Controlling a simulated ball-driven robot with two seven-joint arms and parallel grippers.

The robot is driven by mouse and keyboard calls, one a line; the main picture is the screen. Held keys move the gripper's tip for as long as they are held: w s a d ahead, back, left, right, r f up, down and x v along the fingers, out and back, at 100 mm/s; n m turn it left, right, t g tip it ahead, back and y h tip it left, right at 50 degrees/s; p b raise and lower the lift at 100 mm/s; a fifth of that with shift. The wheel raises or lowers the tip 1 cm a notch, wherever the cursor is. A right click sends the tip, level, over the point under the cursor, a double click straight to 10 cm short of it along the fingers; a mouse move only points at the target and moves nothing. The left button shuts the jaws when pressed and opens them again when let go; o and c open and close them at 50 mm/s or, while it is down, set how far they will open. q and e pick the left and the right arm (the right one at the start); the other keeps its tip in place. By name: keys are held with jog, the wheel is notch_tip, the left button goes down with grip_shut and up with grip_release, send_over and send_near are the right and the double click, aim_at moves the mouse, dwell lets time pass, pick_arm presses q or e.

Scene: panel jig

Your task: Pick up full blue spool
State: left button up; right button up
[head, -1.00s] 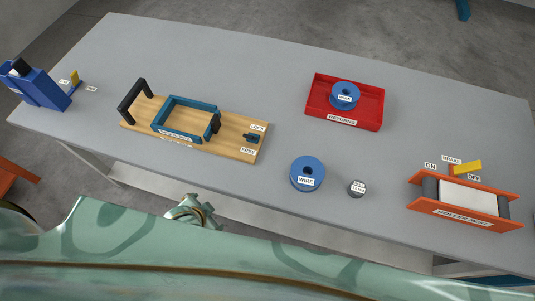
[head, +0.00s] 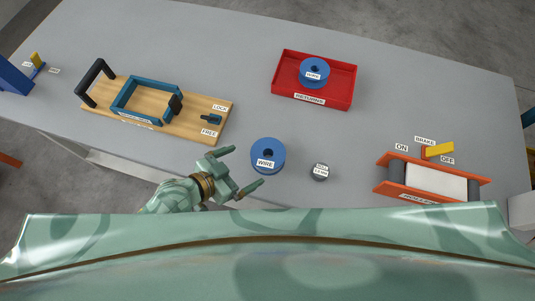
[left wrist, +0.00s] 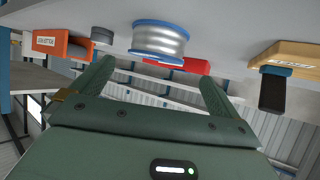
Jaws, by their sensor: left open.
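A blue spool labelled WIRE (head: 267,156) stands on the grey table near its front edge. In the left wrist view this spool (left wrist: 160,43) shows blue flanges with silvery wire wound thickly between them. A second blue spool (head: 314,72) sits in the red RETURNS tray (head: 345,98); I cannot tell how much wire it holds. My left gripper (head: 247,168) is open and empty, just left of and in front of the WIRE spool. In the left wrist view its two fingers (left wrist: 157,75) point toward the spool, apart from it. My right gripper is not in view.
A small dark labelled cylinder (head: 320,171) stands right of the spool. An orange roller stand (head: 432,178) with a yellow brake lever is at the right. A wooden jig board (head: 190,128) with a blue frame lies left.

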aim_at(268, 155)
pick_arm(q)
jog(key=x, duration=0.4)
jog(key=b+x, duration=0.1)
jog(key=x, duration=0.5)
jog(key=shift+d, duration=0.25)
jog(key=shift+r, duration=0.1)
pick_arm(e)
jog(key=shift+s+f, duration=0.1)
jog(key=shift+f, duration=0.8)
